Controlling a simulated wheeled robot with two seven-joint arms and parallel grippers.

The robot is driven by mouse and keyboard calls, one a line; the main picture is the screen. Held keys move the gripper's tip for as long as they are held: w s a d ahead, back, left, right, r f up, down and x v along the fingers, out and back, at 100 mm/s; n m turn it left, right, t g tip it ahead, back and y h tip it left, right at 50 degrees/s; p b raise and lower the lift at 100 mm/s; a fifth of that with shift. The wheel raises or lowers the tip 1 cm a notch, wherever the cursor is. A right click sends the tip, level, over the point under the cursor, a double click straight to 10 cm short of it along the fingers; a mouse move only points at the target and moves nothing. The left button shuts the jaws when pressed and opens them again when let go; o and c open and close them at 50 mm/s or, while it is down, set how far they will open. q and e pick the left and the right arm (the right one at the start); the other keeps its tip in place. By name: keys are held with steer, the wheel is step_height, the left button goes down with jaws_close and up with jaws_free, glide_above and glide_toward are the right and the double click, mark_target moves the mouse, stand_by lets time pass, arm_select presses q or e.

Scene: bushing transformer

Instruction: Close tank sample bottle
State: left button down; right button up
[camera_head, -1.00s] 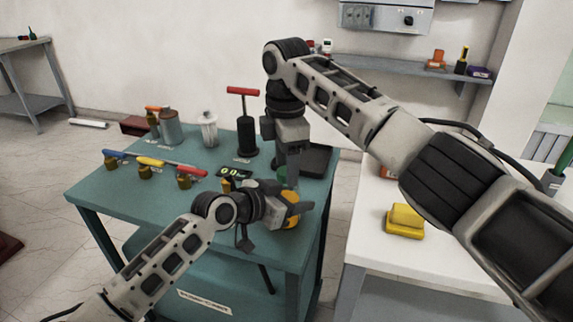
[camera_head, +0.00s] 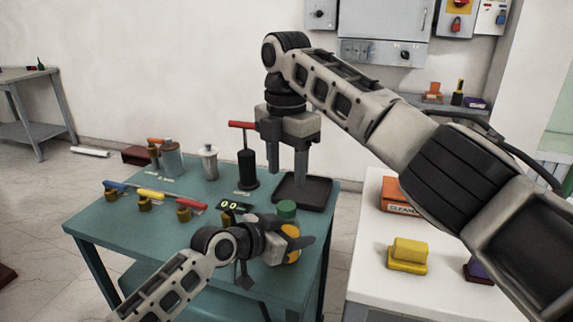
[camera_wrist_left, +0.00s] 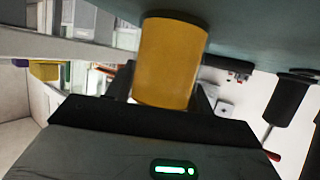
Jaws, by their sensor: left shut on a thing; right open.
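The sample bottle (camera_head: 292,231), with an orange-yellow band, stands upright near the front right of the teal table. A green cap (camera_head: 286,208) sits on its top; I cannot tell how tightly. My left gripper (camera_head: 290,244) is shut around the bottle's body. In the left wrist view an orange-yellow cylinder (camera_wrist_left: 168,60), which looks like the bottle, is between the fingers. My right gripper (camera_head: 287,160) is open and empty, with its fingers pointing down above and apart from the cap. The left gripper partly hides the bottle.
A black tray (camera_head: 302,192) lies behind the bottle. A black cylinder with a red T-handle (camera_head: 247,167), a lidded container (camera_head: 208,161) and a row of colored-handled valves (camera_head: 150,193) are on the table (camera_head: 170,235). A white bench (camera_head: 372,268) with a yellow block (camera_head: 408,254) stands right.

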mark_target(287, 206)
steer(key=shift+r+n, duration=0.3)
steer(key=shift+n, duration=0.2)
steer(key=shift+f, duration=4.05)
steer(key=c, duration=1)
steer(key=m, duration=0.6)
steer(key=shift+m, duration=0.3)
